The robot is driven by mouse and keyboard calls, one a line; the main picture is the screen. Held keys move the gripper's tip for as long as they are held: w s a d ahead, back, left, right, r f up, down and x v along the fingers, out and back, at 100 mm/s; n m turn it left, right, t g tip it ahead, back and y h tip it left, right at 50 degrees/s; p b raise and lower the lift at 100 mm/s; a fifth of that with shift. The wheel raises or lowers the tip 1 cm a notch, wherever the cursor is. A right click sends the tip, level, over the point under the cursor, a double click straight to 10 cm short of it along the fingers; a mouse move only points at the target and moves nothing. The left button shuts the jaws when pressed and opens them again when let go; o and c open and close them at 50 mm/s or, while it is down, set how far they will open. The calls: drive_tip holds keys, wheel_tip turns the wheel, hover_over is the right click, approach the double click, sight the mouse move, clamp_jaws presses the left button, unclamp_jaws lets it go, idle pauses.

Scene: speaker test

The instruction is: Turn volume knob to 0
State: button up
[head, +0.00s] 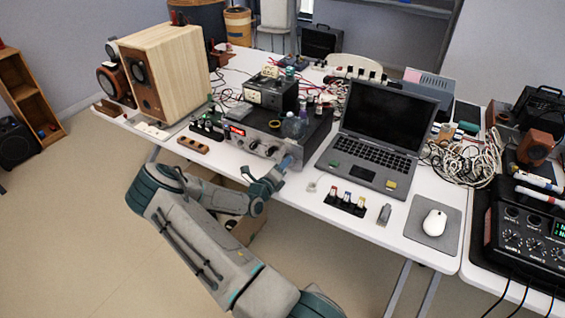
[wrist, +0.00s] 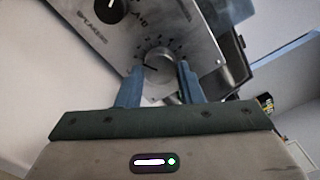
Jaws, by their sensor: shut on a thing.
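The amplifier (head: 245,138) stands on the white table, its silver front panel facing me. In the wrist view, a round silver knob (wrist: 158,62), seemingly the volume knob, sits on that panel (wrist: 195,45) inside a ring of scale marks. Its numbers are too blurred to read. My gripper (wrist: 159,75) is shut on this knob, with one blue finger on each side. In the head view, my gripper (head: 288,163) is at the right end of the panel, and it hides the knob there. A dark selector knob (wrist: 112,10) labelled for speakers is at upper left in the wrist view.
A laptop (head: 375,135) stands close right of the amplifier. A clear bottle (head: 292,126) and a black box (head: 270,92) stand on the amplifier. A wooden speaker (head: 165,70) is at left.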

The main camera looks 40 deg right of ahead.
drive_tip(key=shift+n+p, duration=0.6)
drive_tip(key=shift+n, duration=1)
drive_tip(key=o, duration=1)
drive_tip(key=shift+c, duration=0.2)
drive_tip(key=b+v, duration=0.1)
drive_tip(key=v, duration=1.3)
drive_tip(key=shift+b, duration=0.35)
drive_tip(key=shift+d, duration=0.1)
